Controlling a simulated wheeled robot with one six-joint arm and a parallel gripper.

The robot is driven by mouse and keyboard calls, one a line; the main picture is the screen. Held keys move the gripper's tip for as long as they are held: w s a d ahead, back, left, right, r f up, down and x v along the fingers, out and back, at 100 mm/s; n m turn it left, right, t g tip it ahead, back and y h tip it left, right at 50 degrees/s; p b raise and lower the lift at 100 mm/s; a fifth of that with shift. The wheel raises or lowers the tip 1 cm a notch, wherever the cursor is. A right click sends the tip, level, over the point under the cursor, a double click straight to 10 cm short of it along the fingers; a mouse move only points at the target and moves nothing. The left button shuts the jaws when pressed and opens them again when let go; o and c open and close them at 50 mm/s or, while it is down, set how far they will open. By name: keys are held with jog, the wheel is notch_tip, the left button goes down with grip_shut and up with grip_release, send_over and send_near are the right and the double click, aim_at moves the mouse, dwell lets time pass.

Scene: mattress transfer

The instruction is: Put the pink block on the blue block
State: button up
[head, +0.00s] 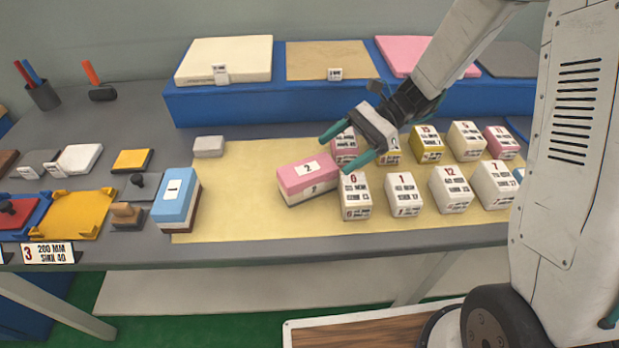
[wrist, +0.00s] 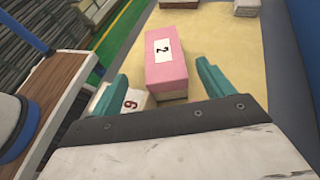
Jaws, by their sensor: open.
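The pink block (head: 307,173), labelled 2, lies on the yellow mat left of the white numbered blocks. The blue block (head: 176,197), labelled 1, stands farther left, at the mat's left edge. My gripper (head: 341,151) is open and empty, above and just right of the pink block, with its green fingers pointing left. In the wrist view the pink block (wrist: 166,60) lies ahead of the fingertips, with its near end close to the gap between them. My gripper (wrist: 164,80) shows no contact there that I can make out. The blue block is not identifiable in the wrist view.
Several numbered blocks (head: 404,195) stand close to the right, one labelled 6 (head: 354,196) near the pink block. A small grey block (head: 209,146) lies at the mat's back left. The mat (head: 235,190) is clear between pink and blue. A blue shelf (head: 230,106) stands behind.

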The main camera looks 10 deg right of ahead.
aim_at(314, 166)
jog(key=shift+w+a+f, duration=0.15)
jog(key=shift+a+f, duration=0.05)
jog(key=shift+f, duration=0.1)
jog(key=x, duration=0.7)
jog(key=shift+a, duration=0.35)
jog(key=c, duration=1.1)
jog(key=shift+r, duration=0.1)
